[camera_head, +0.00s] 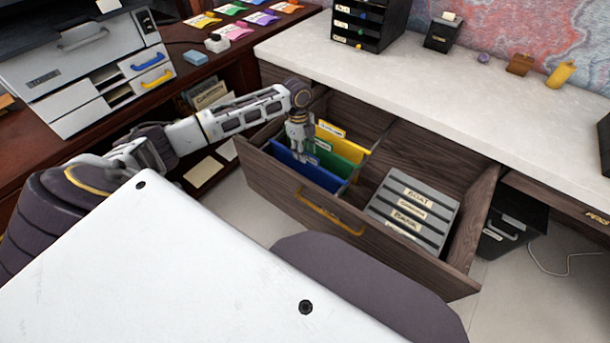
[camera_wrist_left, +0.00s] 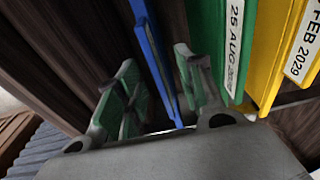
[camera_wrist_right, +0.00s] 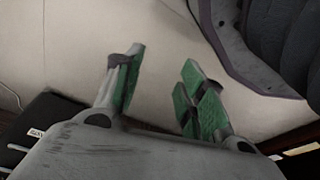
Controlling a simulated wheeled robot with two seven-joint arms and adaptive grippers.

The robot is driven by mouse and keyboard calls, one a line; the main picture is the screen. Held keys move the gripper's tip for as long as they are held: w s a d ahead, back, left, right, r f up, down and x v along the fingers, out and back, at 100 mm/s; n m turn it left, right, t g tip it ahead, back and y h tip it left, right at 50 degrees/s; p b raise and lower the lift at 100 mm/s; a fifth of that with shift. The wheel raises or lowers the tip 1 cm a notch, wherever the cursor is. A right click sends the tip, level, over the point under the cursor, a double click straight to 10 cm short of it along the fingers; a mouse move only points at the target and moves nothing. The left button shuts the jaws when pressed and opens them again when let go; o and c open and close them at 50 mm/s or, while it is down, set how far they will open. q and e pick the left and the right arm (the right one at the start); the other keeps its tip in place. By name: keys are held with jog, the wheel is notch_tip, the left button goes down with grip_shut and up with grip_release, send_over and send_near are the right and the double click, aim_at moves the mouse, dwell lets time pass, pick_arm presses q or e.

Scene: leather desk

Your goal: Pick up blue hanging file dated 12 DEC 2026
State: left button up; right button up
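The blue hanging file (camera_head: 318,178) is at the front of the open drawer; its date label is not readable. In the left wrist view the blue file (camera_wrist_left: 153,58) stands edge-on between the fingers of my left gripper (camera_wrist_left: 160,82). Those fingers are apart, one on each side of it, and contact is not visible. In the head view my left gripper (camera_head: 299,150) reaches down into the drawer over the file. The green file (camera_wrist_left: 211,40), labelled 25 AUG, and the yellow file (camera_wrist_left: 278,50), labelled FEB 2029, stand beside it. My right gripper (camera_wrist_right: 162,85) is open and empty.
The wooden drawer (camera_head: 345,226) also holds grey labelled folders (camera_head: 412,207) on its right. The white desktop (camera_head: 420,85) lies behind it. A printer (camera_head: 90,70) stands on the left desk. A black bin (camera_head: 513,222) is right of the drawer.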

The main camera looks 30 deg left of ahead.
aim_at(311, 170)
pick_arm(q)
jog(key=shift+d+f, duration=0.15)
jog(key=shift+f, duration=0.3)
jog(key=shift+s+d+f+b, duration=0.15)
jog(key=shift+f+b, duration=0.2)
jog(key=shift+f, duration=0.6)
jog(key=shift+d+f+b, duration=0.25)
jog(key=shift+f+b, duration=0.15)
jog(key=shift+f, duration=0.8)
pick_arm(e)
jog(key=r, duration=0.1)
jog(key=a+r, duration=0.1)
jog(key=r, duration=0.2)
jog(key=shift+w+a+r, duration=0.15)
jog(key=shift+w, duration=0.25)
pick_arm(q)
grip_shut()
